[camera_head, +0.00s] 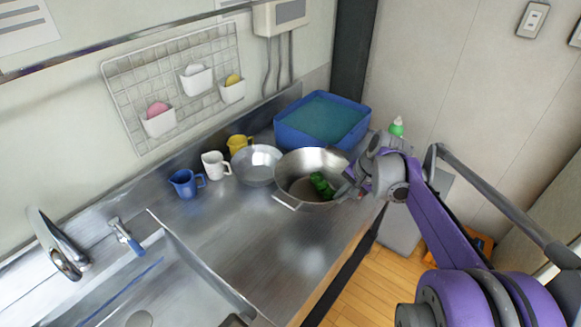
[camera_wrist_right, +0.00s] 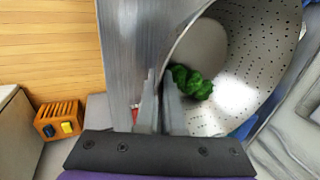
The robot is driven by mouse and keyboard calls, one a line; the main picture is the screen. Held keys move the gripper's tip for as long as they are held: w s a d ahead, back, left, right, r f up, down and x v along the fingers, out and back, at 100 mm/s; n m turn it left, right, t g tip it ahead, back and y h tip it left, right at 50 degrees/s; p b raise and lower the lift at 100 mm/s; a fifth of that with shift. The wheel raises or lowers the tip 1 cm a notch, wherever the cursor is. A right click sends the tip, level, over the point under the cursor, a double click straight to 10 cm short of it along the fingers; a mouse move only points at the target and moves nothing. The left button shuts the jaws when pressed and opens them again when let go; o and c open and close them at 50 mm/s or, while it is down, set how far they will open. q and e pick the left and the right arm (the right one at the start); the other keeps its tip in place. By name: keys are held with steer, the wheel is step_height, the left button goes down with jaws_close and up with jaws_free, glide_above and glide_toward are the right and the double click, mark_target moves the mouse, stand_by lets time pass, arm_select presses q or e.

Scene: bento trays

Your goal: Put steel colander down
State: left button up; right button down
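The steel colander (camera_head: 291,190) is a wide bowl with a wire handle, at the far right end of the steel counter. A green vegetable (camera_head: 321,185) lies inside it. In the right wrist view, the perforated colander (camera_wrist_right: 243,82) fills the upper right, with the green vegetable (camera_wrist_right: 190,82) near the fingers. My right gripper (camera_wrist_right: 160,98) has its fingers close together on the colander's rim; it also shows in the head view (camera_head: 350,186). I cannot tell whether the colander's base touches the counter. My left gripper is not in view.
A metal bowl (camera_head: 256,166) stands close left of the colander, with yellow (camera_head: 238,145), white (camera_head: 214,165) and blue (camera_head: 185,183) jugs beyond. A blue bin (camera_head: 284,133) is behind. The counter (camera_head: 235,222) is clear in front, up to the sink (camera_head: 185,290).

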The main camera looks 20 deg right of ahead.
step_height(320, 180, down, 10)
steer(key=shift+r, duration=0.1)
stand_by(0.4)
steer(key=shift+b, duration=0.3)
steer(key=c, duration=1)
jaws_free()
steer(key=shift+c, duration=0.2)
steer(key=shift+r, duration=0.2)
steer(key=v, duration=1.1)
steer(key=s+a+f+n+t+h, duration=0.1)
steer(key=s+a+f+n, duration=0.1)
steer(key=s+a+n, duration=0.4)
steer(key=s+a+f+n+h, duration=0.1)
steer(key=s+a+f+n, duration=0.2)
steer(key=s+a, duration=0.7)
steer(key=a+n, duration=0.2)
steer(key=a, duration=0.1)
steer(key=shift+a+f+n+t+p, duration=0.2)
steer(key=shift+f+n+t+p, duration=0.05)
steer(key=shift+n+t+p, duration=0.15)
